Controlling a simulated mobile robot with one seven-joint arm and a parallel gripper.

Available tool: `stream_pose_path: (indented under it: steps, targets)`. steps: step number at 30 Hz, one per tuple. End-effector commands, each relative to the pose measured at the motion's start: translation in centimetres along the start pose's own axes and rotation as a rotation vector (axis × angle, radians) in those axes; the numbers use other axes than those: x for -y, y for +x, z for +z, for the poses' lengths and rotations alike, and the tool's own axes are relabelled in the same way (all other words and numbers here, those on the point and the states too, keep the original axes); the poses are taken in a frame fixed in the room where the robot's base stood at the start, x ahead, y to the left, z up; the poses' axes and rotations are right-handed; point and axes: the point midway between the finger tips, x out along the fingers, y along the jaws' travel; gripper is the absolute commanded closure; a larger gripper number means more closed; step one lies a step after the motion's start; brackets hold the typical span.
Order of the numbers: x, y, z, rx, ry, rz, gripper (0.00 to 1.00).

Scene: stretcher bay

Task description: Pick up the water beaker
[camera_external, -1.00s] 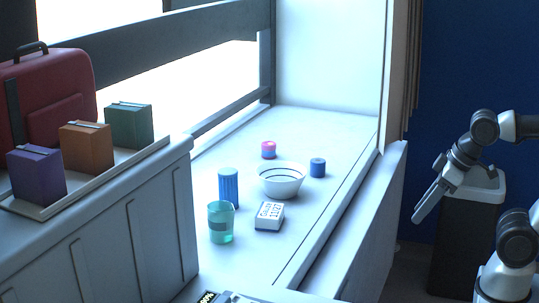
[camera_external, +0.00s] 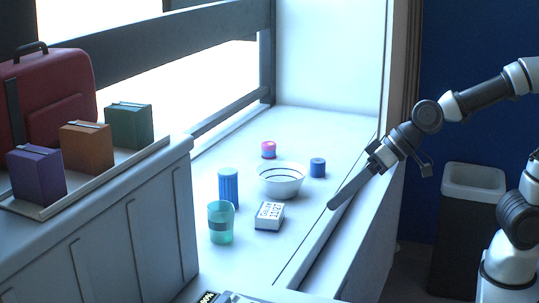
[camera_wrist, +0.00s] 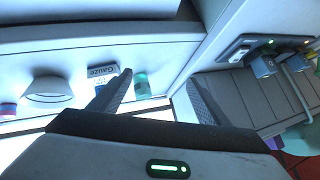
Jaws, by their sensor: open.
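The water beaker (camera_external: 221,223) is a translucent teal-green cup with a dark band. It stands upright near the front left of the white surface in the external view. It also shows in the wrist view (camera_wrist: 141,86), between the two open fingers and beyond them, close to the left fingertip in the picture. My gripper (camera_external: 332,206) is at the right edge of the surface in the external view, well to the right of the beaker and apart from it. In the wrist view my gripper (camera_wrist: 160,80) is open and empty.
A gauze box (camera_external: 269,216) lies right of the beaker, and a blue ribbed cylinder (camera_external: 228,188) stands behind it. A white bowl (camera_external: 281,182), a blue jar (camera_external: 317,168) and a pink-blue jar (camera_external: 268,150) are farther back. A raised ledge (camera_external: 335,236) runs along the right side.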

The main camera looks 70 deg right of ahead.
Motion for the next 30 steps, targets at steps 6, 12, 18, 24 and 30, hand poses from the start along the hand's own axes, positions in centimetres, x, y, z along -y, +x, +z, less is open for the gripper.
stream_pose_path:
  steps: [6,12,18,24,30]
  targets:
    - [4.8,9.0,-6.6,-0.158,0.103,0.063,0.3]
    - [4.9,15.3,-7.5,-0.338,0.102,0.294,0.3]
    - [4.0,16.8,-6.2,-0.496,0.032,0.509,0.3]
    - [3.3,17.0,-5.8,-0.558,0.0,0.59,0.3]
    - [1.2,19.5,-7.4,-0.562,0.002,0.594,0.3]
